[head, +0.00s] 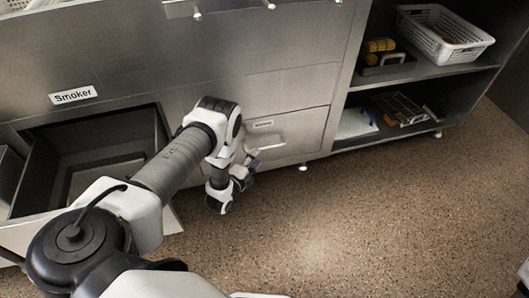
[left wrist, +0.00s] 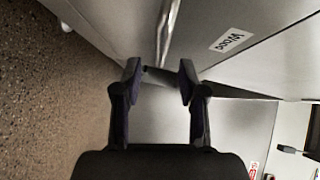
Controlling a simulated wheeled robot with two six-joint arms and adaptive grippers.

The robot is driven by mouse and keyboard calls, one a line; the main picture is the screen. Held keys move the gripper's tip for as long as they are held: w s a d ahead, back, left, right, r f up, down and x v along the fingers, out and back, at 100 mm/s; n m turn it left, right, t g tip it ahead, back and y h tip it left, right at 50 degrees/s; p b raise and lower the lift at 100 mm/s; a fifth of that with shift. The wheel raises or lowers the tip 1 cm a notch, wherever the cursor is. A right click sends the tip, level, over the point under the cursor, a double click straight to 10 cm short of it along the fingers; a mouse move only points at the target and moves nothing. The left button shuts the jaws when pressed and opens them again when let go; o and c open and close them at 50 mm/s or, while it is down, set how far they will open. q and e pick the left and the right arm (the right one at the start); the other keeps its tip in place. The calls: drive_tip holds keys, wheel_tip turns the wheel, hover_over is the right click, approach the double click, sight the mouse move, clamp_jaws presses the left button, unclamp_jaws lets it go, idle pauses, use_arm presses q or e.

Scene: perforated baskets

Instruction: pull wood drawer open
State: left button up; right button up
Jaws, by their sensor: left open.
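The wood drawer (head: 300,130) is the grey metal front low in the cabinet, right of the open Smoker drawer, and looks shut. Its small label shows in the head view, and the label "Wood" (left wrist: 230,40) reads clearly in the left wrist view. Its handle, a pale metal bar (left wrist: 167,28), runs down toward the gap between my fingertips. My left gripper (left wrist: 160,72) is open, one finger on each side of the handle's line; I cannot tell whether they touch. In the head view the left gripper (head: 250,168) is at the drawer front, partly hidden by its wrist.
The Smoker drawer (head: 85,122) stands open at the left, beneath my left arm. Open shelves (head: 420,72) at the right hold a white perforated basket (head: 445,38), a yellow item and a wire rack (head: 400,108). The speckled floor (head: 370,210) in front is clear.

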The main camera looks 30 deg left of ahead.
sight(264, 148)
use_arm(q)
drive_tip(key=w, duration=0.2)
drive_tip(key=w+b, duration=0.1)
drive_tip(key=w, duration=0.1)
drive_tip(key=w+f+b, duration=0.1)
drive_tip(key=w, duration=0.1)
drive_tip(key=shift+a, duration=0.15)
drive_tip(key=shift+w+r, duration=0.15)
drive_tip(key=shift+w, duration=0.25)
clamp_jaws()
